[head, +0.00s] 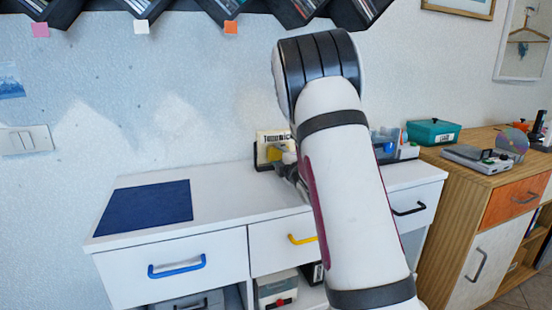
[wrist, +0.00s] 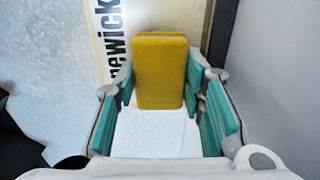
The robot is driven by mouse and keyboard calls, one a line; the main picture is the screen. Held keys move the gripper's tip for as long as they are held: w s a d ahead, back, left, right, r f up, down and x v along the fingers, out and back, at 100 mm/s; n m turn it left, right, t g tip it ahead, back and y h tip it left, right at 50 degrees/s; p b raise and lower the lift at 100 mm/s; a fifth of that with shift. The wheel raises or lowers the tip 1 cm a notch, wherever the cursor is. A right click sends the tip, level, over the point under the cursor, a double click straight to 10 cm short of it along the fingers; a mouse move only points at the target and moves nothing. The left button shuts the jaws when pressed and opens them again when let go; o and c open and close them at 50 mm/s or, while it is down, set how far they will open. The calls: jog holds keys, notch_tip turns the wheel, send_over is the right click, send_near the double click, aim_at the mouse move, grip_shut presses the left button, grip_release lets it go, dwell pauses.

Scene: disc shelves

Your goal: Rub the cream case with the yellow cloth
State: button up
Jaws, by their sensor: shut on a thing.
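The yellow cloth (wrist: 160,72) is a thick folded pad held between the teal-lined fingers of my gripper (wrist: 162,100) in the wrist view. In the head view the cloth (head: 274,153) shows as a small yellow patch beside my gripper (head: 285,162), which my arm partly hides. The cream case (head: 270,137) stands upright at the back of the white cabinet, with dark lettering on its face. In the wrist view the case (wrist: 113,62) is behind and left of the cloth. The cloth overlaps the case in view; I cannot tell whether they touch.
A dark blue mat (head: 146,207) lies on the left of the white cabinet top (head: 225,196). A teal box (head: 433,132) and a grey device (head: 477,158) stand on the wooden cabinet at right. Black disc shelves (head: 290,10) hang above. The cabinet top between mat and case is clear.

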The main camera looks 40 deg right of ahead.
aim_at(269, 156)
jog(key=shift+s+d+b, duration=0.25)
jog(key=shift+d+b, duration=0.2)
jog(key=shift+d, duration=0.45)
jog(key=shift+s+d+b, duration=0.25)
jog(key=shift+d+b, duration=0.15)
jog(key=shift+d, duration=0.5)
jog(key=shift+s+d+b, duration=0.25)
jog(key=shift+d+b, duration=0.2)
jog(key=shift+d, duration=0.45)
jog(key=shift+w+b, duration=0.1)
jog(key=shift+b, duration=0.25)
jog(key=shift+w+a+b, duration=0.25)
jog(key=shift+a+b, duration=0.5)
jog(key=shift+a, duration=0.2)
jog(key=shift+w+a+b, duration=0.2)
jog(key=shift+a+b, duration=0.6)
jog(key=shift+a, duration=0.2)
jog(key=shift+w+a+b, duration=0.25)
jog(key=shift+a+b, duration=0.5)
jog(key=shift+a, duration=0.2)
jog(key=shift+w+a+b, duration=0.3)
jog(key=shift+a+b, duration=0.3)
jog(key=shift+a, duration=0.15)
jog(key=shift+w+a+b, duration=0.25)
jog(key=shift+a+b, duration=0.3)
jog(key=shift+a, duration=0.15)
jog(key=shift+b+v, duration=1.9)
jog(key=shift+v, duration=1.1)
